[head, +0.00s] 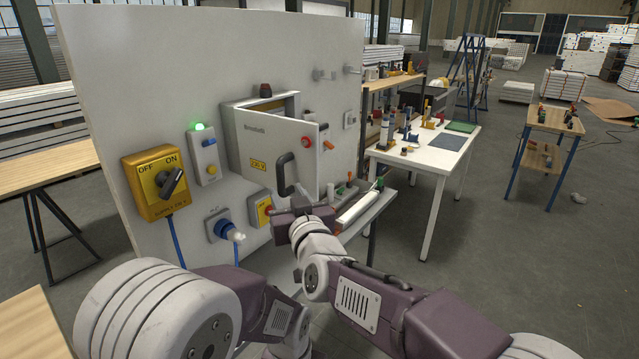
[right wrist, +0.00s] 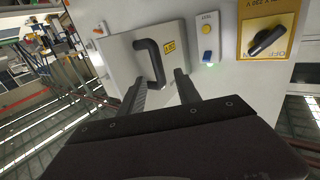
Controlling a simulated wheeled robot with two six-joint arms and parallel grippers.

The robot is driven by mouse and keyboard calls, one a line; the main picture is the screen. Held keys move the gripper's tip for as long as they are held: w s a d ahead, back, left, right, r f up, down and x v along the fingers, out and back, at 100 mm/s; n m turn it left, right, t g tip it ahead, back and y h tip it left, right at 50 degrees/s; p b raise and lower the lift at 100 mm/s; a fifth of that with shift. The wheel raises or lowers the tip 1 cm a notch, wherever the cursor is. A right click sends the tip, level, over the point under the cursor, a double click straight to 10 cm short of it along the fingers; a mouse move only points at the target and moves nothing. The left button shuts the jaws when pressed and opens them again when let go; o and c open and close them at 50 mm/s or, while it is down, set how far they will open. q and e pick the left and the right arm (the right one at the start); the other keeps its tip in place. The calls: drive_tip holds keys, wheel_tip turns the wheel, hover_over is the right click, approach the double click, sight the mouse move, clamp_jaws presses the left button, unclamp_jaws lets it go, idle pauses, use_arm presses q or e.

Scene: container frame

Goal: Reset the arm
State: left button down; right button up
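My right gripper (head: 298,203) is in front of the white panel, just below the black door handle (head: 285,175). In the right wrist view its two dark fingers (right wrist: 162,88) are apart with nothing between them. The handle (right wrist: 150,62) shows beyond the fingertips, and I see no contact. The grey electrical box door (head: 262,148) stands ajar, with a yellow label on it. My left arm shows at the lower left, but its gripper is not in view.
A yellow switch box (head: 150,190) and a small box with a lit green lamp (head: 199,127) are on the panel. A blue plug socket (head: 221,230) is below. A narrow shelf (head: 375,207) with tools sits right of my gripper. A white table (head: 432,158) stands farther right.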

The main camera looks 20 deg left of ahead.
drive_tip(key=w+d+r+m+t+h, duration=0.1)
drive_tip(key=w+d+m+t+h, duration=0.1)
drive_tip(key=w+d, duration=0.5)
drive_tip(key=w+d+r+m+t+h, duration=0.1)
drive_tip(key=w+d+h, duration=0.2)
drive_tip(key=d, duration=0.8)
drive_tip(key=d+f+m+g+h, duration=0.1)
drive_tip(key=d+f+h, duration=0.1)
drive_tip(key=d+f, duration=0.35)
drive_tip(key=d+f+m+g+h, duration=0.1)
drive_tip(key=d+f, duration=0.1)
drive_tip(key=d, duration=0.7)
drive_tip(key=s+d+f+m+g+h, duration=0.1)
drive_tip(key=s+d+f+g+h, duration=0.15)
drive_tip(key=s+d+f, duration=0.45)
drive_tip(key=s+d+f+m+g+h, duration=0.1)
drive_tip(key=s+d+f+g, duration=0.35)
drive_tip(key=f, duration=0.45)
drive_tip(key=s+d+f+g, duration=0.1)
drive_tip(key=s+f+g, duration=0.2)
drive_tip(key=s, duration=0.6)
drive_tip(key=s+d+f+m+g, duration=0.1)
drive_tip(key=s+f+g, duration=0.2)
drive_tip(key=s+f, duration=0.4)
drive_tip(key=shift+s+d+p, duration=0.25)
drive_tip(key=shift+s+p, duration=0.1)
drive_tip(key=shift+s, duration=0.85)
